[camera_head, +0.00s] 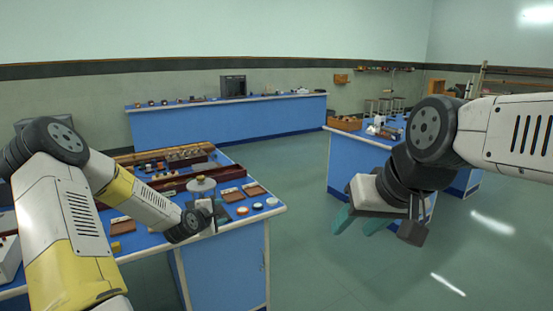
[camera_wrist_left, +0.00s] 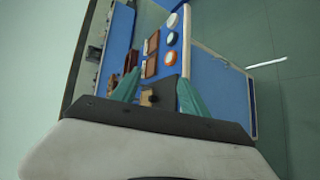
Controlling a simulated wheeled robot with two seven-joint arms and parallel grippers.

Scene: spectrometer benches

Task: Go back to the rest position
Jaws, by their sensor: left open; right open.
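My right gripper (camera_head: 360,222) is open, with two teal fingers pointing down and left. It hangs over the open floor right of the near blue bench (camera_head: 225,262), with nothing between its fingers. My left arm reaches from the left over that bench. My left gripper is mostly hidden behind its wrist in the head view. In the left wrist view my left gripper (camera_wrist_left: 158,88) shows its two teal fingers spread apart. A dark piece with a small tan part (camera_wrist_left: 149,98) shows between them, and I cannot tell its distance from the fingers.
The near bench carries small round discs (camera_head: 257,206), brown wooden pieces (camera_head: 232,195), a pale round-topped stand (camera_head: 201,185) and long wooden trays (camera_head: 170,155). A long blue bench (camera_head: 230,120) stands at the back, another (camera_head: 352,160) at right. Green floor (camera_head: 300,175) between them is clear.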

